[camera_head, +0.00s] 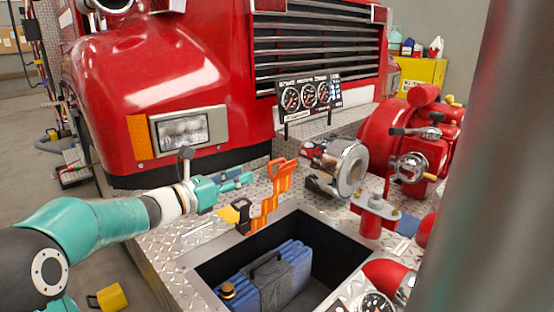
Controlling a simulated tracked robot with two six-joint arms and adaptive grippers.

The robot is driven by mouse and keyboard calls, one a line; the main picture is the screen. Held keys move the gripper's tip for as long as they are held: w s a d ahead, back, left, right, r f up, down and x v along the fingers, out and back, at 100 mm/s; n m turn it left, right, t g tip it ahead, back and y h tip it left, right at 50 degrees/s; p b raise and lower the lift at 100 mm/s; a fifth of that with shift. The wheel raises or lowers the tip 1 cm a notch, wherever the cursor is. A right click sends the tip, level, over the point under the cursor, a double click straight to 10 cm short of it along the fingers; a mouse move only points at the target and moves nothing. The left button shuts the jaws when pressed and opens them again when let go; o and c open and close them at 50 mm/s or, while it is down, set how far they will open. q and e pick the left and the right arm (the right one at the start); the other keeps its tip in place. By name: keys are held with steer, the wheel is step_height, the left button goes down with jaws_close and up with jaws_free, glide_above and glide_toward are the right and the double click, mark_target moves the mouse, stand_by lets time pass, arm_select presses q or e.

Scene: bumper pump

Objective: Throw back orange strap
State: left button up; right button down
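The orange strap (267,200) stands up in a bent zigzag at the back-left edge of the open compartment (210,268) in the diamond-plate bumper. A black buckle-like piece (243,216) is at its lower end. My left gripper (248,180), with teal fingers, comes in from the left and points at the strap's middle. Its fingertips are just left of the strap; I cannot tell whether they touch it or how far apart they are. A blue bundle (298,262) with a dark grey handle piece lies inside the compartment. My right gripper is not in view.
A silver-ended coupling (350,168) and a red pump (432,130) stand to the right of the strap. A gauge panel (308,96) stands behind, before the red truck's grille. A blurred grey shape covers the right side.

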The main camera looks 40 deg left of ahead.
mark_target(276, 162)
arm_select(q)
steer(key=w+p, duration=0.1)
steer(key=w, duration=0.7)
steer(key=w+d+p, duration=0.1)
steer(key=w, duration=0.2)
steer(key=shift+w+p, duration=0.3)
steer(key=shift+w, duration=0.1)
jaws_close()
